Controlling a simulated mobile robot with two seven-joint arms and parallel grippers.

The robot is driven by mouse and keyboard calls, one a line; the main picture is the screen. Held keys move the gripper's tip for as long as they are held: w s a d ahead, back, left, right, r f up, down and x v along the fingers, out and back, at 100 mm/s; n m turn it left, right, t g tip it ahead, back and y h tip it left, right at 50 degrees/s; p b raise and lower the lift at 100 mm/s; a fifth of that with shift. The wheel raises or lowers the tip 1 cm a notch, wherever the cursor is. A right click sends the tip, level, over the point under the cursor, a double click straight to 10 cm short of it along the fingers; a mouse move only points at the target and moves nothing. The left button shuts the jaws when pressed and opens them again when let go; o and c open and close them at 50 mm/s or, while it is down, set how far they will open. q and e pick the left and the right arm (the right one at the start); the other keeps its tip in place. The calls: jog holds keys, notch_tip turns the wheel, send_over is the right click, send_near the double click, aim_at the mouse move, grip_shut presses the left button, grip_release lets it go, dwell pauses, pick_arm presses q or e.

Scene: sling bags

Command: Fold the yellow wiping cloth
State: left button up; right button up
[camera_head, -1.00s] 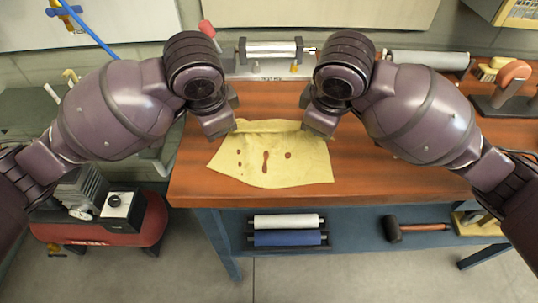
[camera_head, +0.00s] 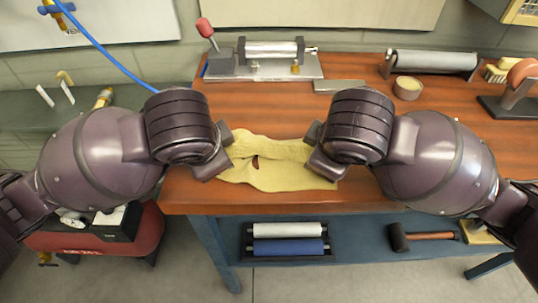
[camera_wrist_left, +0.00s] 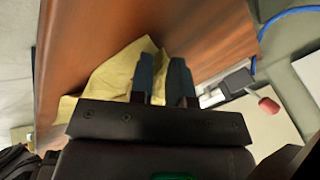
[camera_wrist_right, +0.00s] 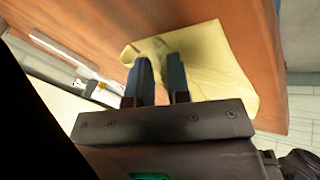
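The yellow wiping cloth (camera_head: 270,180) lies on the wooden table near its front edge. Its back part is folded forward over the front part, and a dark red stain shows at the fold's edge. My left gripper (camera_head: 229,153) is at the cloth's left side, its fingers close together with cloth between them. In the left wrist view the cloth (camera_wrist_left: 117,75) rises to the fingertips (camera_wrist_left: 162,60). My right gripper (camera_head: 313,150) is at the right side, also pinching cloth. In the right wrist view the cloth (camera_wrist_right: 220,75) spreads behind the fingertips (camera_wrist_right: 157,60). The exact pinch points are partly hidden.
A metal fixture with a red-knobbed lever (camera_head: 265,65) stands at the table's back. A roller (camera_head: 432,62), a round container (camera_head: 407,88) and a tape dispenser (camera_head: 510,90) are at the back right. The wooden tabletop (camera_head: 270,110) behind the cloth is clear.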

pick_arm(q)
jog(key=o, duration=0.5)
jog(key=shift+s, duration=0.1)
jog(key=shift+c, duration=0.2)
pick_arm(e)
jog(key=o, duration=0.5)
jog(key=shift+s, duration=0.1)
jog(key=shift+c, duration=0.2)
pick_arm(q)
jog(key=shift+d+f, duration=0.1)
jog(key=shift+f, duration=0.05)
pick_arm(e)
jog(key=shift+a+f, duration=0.1)
jog(key=shift+f, duration=0.05)
